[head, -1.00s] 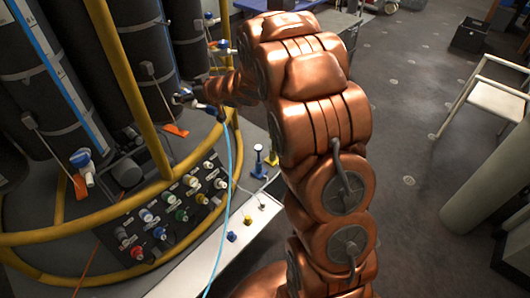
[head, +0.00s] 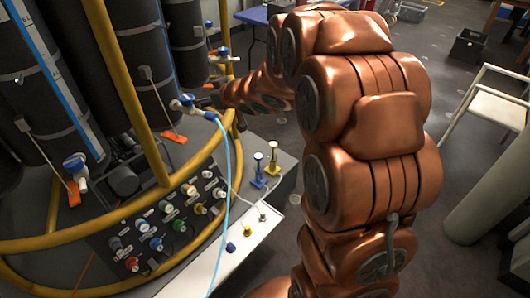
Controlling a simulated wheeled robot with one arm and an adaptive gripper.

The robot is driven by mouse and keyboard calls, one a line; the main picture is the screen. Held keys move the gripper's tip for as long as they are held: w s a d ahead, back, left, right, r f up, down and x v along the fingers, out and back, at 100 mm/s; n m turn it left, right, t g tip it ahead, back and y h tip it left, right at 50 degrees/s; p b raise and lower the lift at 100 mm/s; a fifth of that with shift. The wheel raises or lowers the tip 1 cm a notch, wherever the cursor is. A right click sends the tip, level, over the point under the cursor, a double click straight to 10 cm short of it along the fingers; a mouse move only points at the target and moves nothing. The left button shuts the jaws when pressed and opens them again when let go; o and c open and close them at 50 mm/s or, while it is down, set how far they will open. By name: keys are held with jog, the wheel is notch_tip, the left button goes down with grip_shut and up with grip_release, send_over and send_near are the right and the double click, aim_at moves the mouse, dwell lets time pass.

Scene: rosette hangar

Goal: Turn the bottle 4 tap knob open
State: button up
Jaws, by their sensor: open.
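Several black bottles stand in a yellow-railed rosette at the left, with white and blue taps. One tap (head: 187,102), with a blue knob and a light blue hose, sits at the rail nearest my gripper. My gripper (head: 207,101) is small and dark here, just right of this tap, with a narrow or unclear gap to it. Its jaws are open, with nothing seen between them. Other blue-knobbed taps show at the lower left (head: 76,165) and farther back (head: 222,53). I cannot read bottle numbers, so I cannot tell which tap is bottle 4's.
The yellow rail (head: 125,90) runs close to the taps. A panel (head: 150,240) with several coloured connectors is below. Blue (head: 258,172) and yellow (head: 272,158) posts stand on the grey base.

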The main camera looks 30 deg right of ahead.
jog(key=s+d+f+m+g+h+b, duration=0.1)
jog(key=s+f+g+h, duration=0.1)
jog(key=s, duration=0.5)
jog(key=s+d+f+m+g+h+b, duration=0.1)
jog(key=s+d+f+g+h, duration=0.1)
jog(key=s, duration=0.6)
jog(key=s+d+f+m+g+h, duration=0.1)
jog(key=s+d+m+g, duration=0.1)
jog(key=s, duration=0.5)
jog(key=shift+s+f+g+h+b, duration=0.25)
jog(key=shift+f+g+h+b, duration=0.15)
jog(key=shift+g, duration=0.4)
jog(key=shift+d, duration=0.1)
